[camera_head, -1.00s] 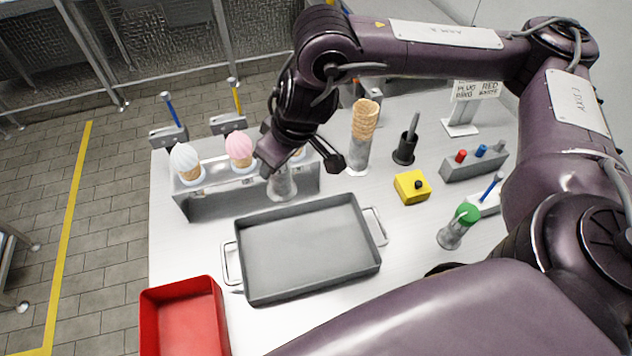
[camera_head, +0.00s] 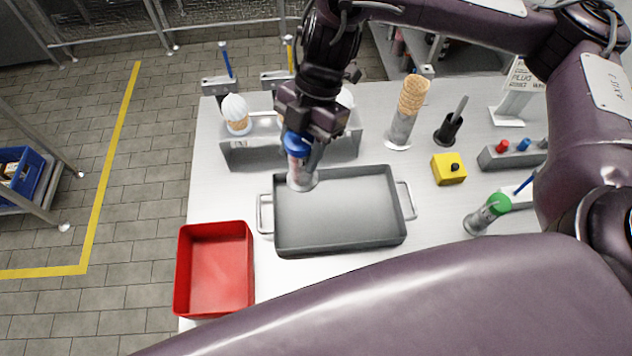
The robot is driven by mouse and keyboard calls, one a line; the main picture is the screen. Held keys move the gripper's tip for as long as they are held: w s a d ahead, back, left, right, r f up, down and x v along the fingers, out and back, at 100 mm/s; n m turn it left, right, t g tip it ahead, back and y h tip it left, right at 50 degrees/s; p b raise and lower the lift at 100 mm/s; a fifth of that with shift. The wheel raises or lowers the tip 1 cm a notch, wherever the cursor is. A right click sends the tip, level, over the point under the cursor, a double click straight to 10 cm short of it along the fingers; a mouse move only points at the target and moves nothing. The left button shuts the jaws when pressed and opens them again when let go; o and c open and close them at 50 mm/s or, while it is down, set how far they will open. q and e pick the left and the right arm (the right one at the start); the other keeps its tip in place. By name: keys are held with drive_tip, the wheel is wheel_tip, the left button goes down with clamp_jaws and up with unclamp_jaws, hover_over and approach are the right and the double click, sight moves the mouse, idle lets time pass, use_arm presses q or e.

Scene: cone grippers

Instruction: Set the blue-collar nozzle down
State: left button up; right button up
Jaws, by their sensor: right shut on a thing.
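The blue-collar nozzle (camera_head: 300,173) is a clear, greyish cylinder with a bright blue collar at its top. It stands roughly upright under my right gripper (camera_head: 308,138), whose jaws are shut on it near the collar. Its lower end overlaps the back left corner of the grey tray (camera_head: 340,212); I cannot tell whether it touches the tray or hangs above it. My left gripper is not in view.
Behind the nozzle is a grey rack (camera_head: 245,153) with ice-cream cones. A red bin (camera_head: 215,270) is at front left. A cone stack (camera_head: 413,97), a yellow button box (camera_head: 449,168) and a green-collar nozzle (camera_head: 488,213) stand to the right. White table is bare left of the tray.

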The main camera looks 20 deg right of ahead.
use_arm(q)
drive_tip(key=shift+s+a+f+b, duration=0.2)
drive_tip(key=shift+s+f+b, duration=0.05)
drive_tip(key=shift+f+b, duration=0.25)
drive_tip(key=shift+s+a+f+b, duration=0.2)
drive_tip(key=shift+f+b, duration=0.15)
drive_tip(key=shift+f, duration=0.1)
use_arm(e)
wheel_tip(320, 180, down, 17)
drive_tip(key=shift+w, duration=0.1)
drive_tip(key=shift+f, duration=0.1)
drive_tip(key=o, duration=1.2)
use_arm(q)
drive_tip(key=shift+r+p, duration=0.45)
use_arm(e)
drive_tip(key=v, duration=1.2)
